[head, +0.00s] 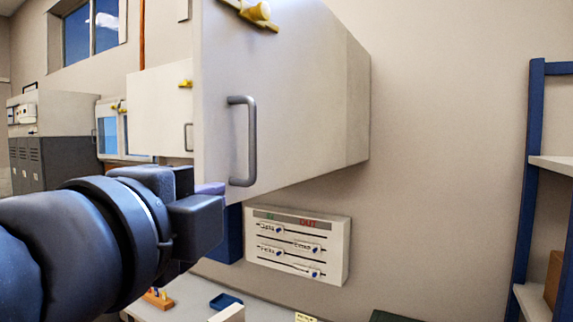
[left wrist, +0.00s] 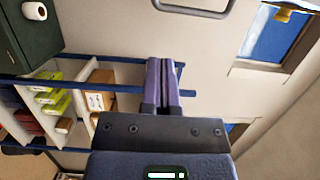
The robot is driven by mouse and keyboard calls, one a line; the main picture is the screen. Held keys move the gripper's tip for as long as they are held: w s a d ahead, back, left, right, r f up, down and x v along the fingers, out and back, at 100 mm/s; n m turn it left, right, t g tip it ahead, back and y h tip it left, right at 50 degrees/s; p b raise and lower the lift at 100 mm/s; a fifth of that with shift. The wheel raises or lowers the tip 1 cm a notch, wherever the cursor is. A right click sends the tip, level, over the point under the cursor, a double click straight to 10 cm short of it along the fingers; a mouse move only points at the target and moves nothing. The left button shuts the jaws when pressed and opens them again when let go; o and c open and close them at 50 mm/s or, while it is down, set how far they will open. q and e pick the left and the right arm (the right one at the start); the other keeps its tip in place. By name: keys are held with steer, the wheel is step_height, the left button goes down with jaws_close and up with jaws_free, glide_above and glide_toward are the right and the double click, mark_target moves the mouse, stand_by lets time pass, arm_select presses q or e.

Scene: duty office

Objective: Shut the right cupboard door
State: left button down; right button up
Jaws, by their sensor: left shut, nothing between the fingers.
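The right cupboard door (head: 290,95) is a pale panel with a grey bar handle (head: 243,140) near its left edge. It stands open, its left edge swung out towards me from the wall cupboard. The left cupboard door (head: 158,110) lies farther back and looks shut. My left gripper (head: 210,188) is shut and empty, its purple fingertips by the lower left corner of the right door, below the handle. I cannot tell whether they touch it. The shut fingers also show in the left wrist view (left wrist: 163,85), with a bar handle (left wrist: 200,8) at the top edge. My right gripper is out of view.
An IN/OUT board (head: 298,245) hangs on the wall below the cupboard. A desk surface (head: 185,300) with a blue tray (head: 225,301) lies lower down. A blue-framed shelf (head: 532,185) stands at the right. The wall between board and shelf is bare.

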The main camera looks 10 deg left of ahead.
mark_target(217, 181)
arm_select(q)
steer(key=w+p, duration=0.1)
steer(key=w, duration=0.2)
steer(key=w+a+p, duration=0.1)
steer(key=w, duration=0.2)
steer(key=w+a+p, duration=0.1)
steer(key=w, duration=0.2)
steer(key=shift+w+a, duration=0.15)
steer(key=shift+a, duration=0.05)
steer(key=shift+a+p, duration=0.3)
steer(key=shift+a, duration=0.1)
steer(key=shift+d, duration=0.1)
